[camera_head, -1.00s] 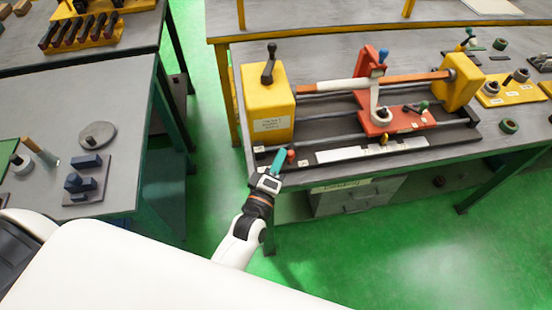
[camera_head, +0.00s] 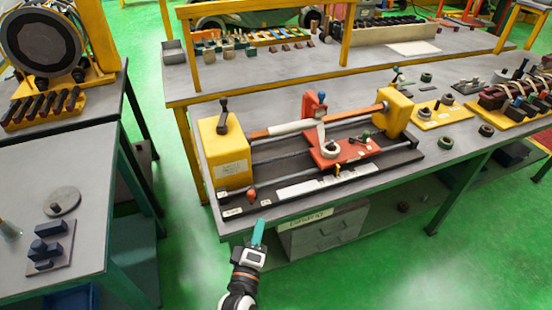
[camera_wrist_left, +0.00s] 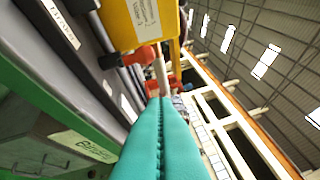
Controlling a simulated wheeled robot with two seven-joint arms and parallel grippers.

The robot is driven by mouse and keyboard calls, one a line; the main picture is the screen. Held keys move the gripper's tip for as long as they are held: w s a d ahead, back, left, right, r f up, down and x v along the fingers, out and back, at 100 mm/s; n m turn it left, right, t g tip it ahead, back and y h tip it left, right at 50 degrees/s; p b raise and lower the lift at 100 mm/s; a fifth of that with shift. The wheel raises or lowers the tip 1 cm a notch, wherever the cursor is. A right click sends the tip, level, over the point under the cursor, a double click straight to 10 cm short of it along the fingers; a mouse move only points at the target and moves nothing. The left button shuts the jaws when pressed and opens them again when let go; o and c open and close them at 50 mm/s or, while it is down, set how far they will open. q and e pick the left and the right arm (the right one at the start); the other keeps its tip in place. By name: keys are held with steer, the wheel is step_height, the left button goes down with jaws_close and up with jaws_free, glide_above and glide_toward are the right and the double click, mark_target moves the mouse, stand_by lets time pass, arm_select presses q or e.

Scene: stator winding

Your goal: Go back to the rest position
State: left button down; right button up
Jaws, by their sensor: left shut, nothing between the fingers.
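My left gripper (camera_head: 258,232) shows at the lower middle of the head view, in front of the near edge of the workbench. Its teal fingers are shut together with nothing between them. In the left wrist view the closed teal fingers (camera_wrist_left: 162,125) point up toward the winding machine. The machine has a yellow headstock (camera_head: 224,160), a red carriage (camera_head: 338,150) and a yellow tailstock (camera_head: 393,112), and stands on the bench beyond the gripper. A red-orange knob (camera_head: 252,194) sits on the machine's near left corner, apart from the fingers. My right gripper is not in view.
A grey side table (camera_head: 75,195) stands on the left, with a dark blue block set (camera_head: 45,248) on it. A drawer cabinet (camera_head: 325,232) is under the workbench (camera_head: 212,205). Green floor (camera_head: 390,270) is open in front.

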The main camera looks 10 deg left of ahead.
arm_select(q)
steer(key=s+f+m+g+h+b, duration=0.1)
steer(key=s+f+m+g, duration=0.3)
steer(key=f, duration=0.6)
steer(key=s+f+m+g, duration=0.2)
steer(key=s+f, duration=0.3)
steer(key=f, duration=0.6)
steer(key=s+f+m+g+h+b, duration=0.1)
steer(key=s+f+m+g, duration=0.3)
steer(key=f, duration=0.6)
steer(key=s+a+f+m+g+y, duration=0.1)
steer(key=s+a+f, duration=0.3)
steer(key=s, duration=0.5)
steer(key=s+a+f+m+g, duration=0.3)
steer(key=s+f, duration=0.3)
steer(key=s, duration=0.3)
steer(key=s+a+f+m+g+y, duration=0.1)
steer(key=s+a+f+g, duration=0.3)
steer(key=s, duration=0.5)
steer(key=shift+a+f+m+y+b, duration=0.3)
steer(key=shift+a+f+m+b, duration=0.15)
steer(key=shift+f+m, duration=0.4)
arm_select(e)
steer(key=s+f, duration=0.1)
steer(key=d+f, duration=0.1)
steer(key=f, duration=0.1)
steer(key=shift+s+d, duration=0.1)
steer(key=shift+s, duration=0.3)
